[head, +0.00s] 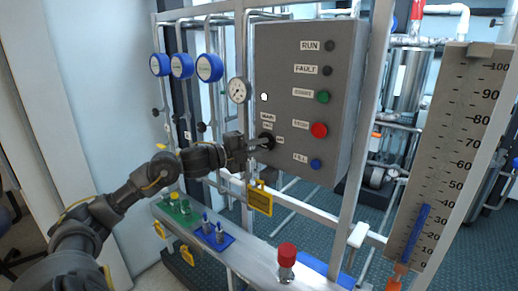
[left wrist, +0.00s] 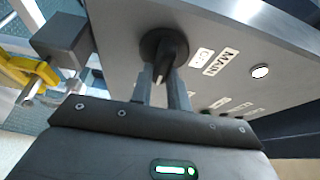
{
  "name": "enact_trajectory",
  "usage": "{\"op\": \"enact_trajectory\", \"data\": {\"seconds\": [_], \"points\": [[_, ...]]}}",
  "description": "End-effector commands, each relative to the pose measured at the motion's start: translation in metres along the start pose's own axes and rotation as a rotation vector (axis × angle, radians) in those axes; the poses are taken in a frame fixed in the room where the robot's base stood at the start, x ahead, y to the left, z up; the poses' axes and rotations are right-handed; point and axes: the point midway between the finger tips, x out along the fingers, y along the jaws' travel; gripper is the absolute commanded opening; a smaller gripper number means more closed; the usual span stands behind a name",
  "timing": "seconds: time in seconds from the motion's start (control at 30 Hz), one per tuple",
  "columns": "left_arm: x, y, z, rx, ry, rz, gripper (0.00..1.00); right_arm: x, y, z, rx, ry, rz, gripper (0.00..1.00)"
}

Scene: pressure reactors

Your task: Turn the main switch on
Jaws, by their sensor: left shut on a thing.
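The grey control box (head: 289,75) hangs on the metal frame in the head view. The black main switch (head: 268,142) is a rotary knob at the box's lower left, beside small white labels. In the left wrist view the main switch (left wrist: 166,52) shows close up, next to a label reading MAIN. My left gripper (head: 248,147) reaches it from the left, and its two fingers (left wrist: 165,85) are shut on the knob's handle. A round white lamp (head: 264,97) sits above the switch. My right gripper is not in view.
The box also carries a green button (head: 323,97), a red button (head: 319,130) and a blue button (head: 316,163). A yellow padlock-like tag (head: 260,198) hangs below my gripper. A shelf (head: 258,262) with a red-capped valve (head: 287,254) runs below. A scale board (head: 458,120) stands at right.

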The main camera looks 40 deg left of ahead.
Motion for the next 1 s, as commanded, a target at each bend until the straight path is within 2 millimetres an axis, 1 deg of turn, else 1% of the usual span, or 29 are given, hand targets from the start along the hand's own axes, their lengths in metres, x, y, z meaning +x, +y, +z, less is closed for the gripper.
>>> {"op": "enact_trajectory", "data": {"seconds": [0.2, 0.63, 0.67, 0.8, 1.0], "points": [[0.0002, 0.0012, -0.0003, 0.035, 0.001, 0.017, 0.0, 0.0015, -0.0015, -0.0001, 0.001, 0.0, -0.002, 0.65], [0.0002, 0.0014, -0.0005, 0.041, 0.001, 0.02, 0.0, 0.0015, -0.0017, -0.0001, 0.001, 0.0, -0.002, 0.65], [0.0002, 0.0014, -0.0005, 0.041, 0.001, 0.019, 0.21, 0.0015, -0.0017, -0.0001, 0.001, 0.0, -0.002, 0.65], [0.0002, 0.0011, -0.0004, 0.041, 0.001, 0.019, 0.39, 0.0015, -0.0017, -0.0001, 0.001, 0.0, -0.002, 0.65], [0.0002, 0.0007, -0.0003, 0.04, 0.001, 0.018, 0.39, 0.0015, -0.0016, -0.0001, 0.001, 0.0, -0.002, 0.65]]}}
